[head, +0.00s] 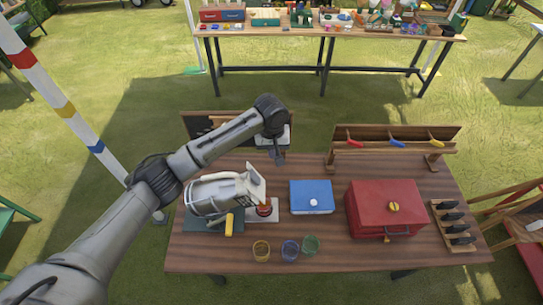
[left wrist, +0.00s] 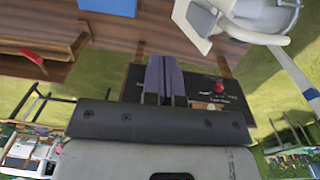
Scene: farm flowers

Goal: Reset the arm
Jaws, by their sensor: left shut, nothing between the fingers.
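My left arm reaches in from the lower left of the head view, over the wooden table, and bends down at its wrist. My left gripper (head: 278,158) hangs near the back edge of the table, behind and left of the blue box. In the left wrist view its two fingers (left wrist: 166,75) are together, with nothing between them. A dark board with a red knob (left wrist: 219,87) shows behind the fingers there. My right gripper is in neither view.
On the table (head: 330,258) stand a white-grey machine (head: 212,193), a blue box (head: 312,196), a red box (head: 384,206), several small jars (head: 290,250) and a dark-slotted rack (head: 455,225). A wooden rack (head: 394,137) stands along the back. The front right of the table is clear.

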